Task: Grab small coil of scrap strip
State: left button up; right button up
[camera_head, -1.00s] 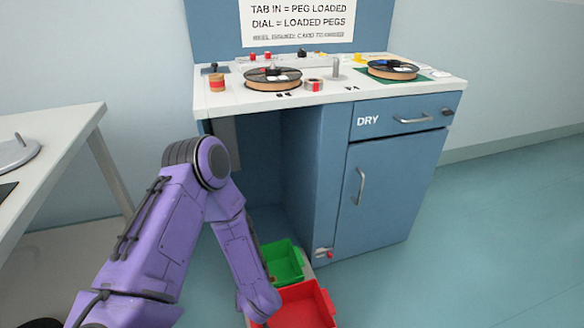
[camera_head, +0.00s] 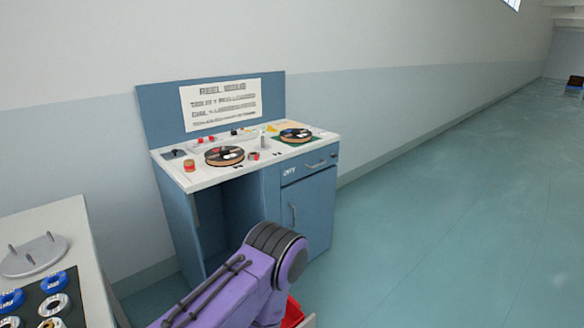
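I cannot make out for certain which item is the small coil of scrap strip. A small red and tan roll (camera_head: 189,165) stands at the left front of the blue station's white top (camera_head: 175,176). Another small red and pale item (camera_head: 253,156) sits between two dark-rimmed reels, the left reel (camera_head: 224,156) and the right reel (camera_head: 295,135). A purple arm of mine reaches in at the bottom, below the station. Neither gripper shows; the end of this arm is out of sight.
A red bin (camera_head: 293,312) is mostly hidden behind my arm. A pale table (camera_head: 75,225) at the left holds a grey pegged plate (camera_head: 34,256) and several blue and white rings. The blue station has an open bay and a closed door (camera_head: 310,210). Floor at the right is clear.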

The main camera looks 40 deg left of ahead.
aim_at(252, 156)
jog(key=z, duration=0.3)
jog(key=i, duration=2.3)
jog(key=u, duration=0.75)
jog(key=i, duration=0.95)
jog(key=u, duration=0.8)
